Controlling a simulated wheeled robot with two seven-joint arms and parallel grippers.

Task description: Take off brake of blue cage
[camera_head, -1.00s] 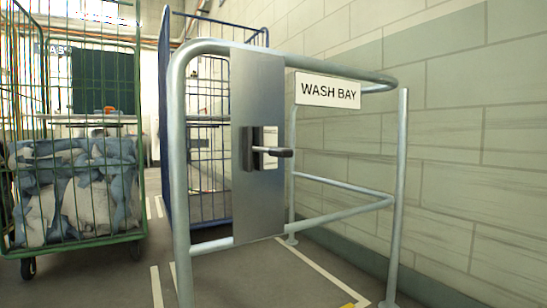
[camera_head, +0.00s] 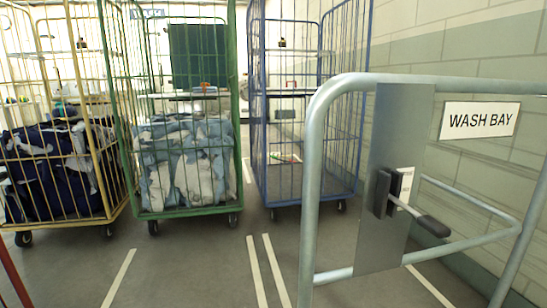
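The blue cage (camera_head: 257,110) stands right of the green cage, behind the grey tube gate. It is a tall wire roll cage on castors, and it looks empty near its base. Its castors (camera_head: 341,207) show under the front edge, but I cannot make out a brake pedal on them. The gate hides part of the cage's right side. Neither of my grippers is in view.
A green cage (camera_head: 236,140) and a yellow cage (camera_head: 62,222), both holding laundry, stand to the left. Floor is clear in front.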

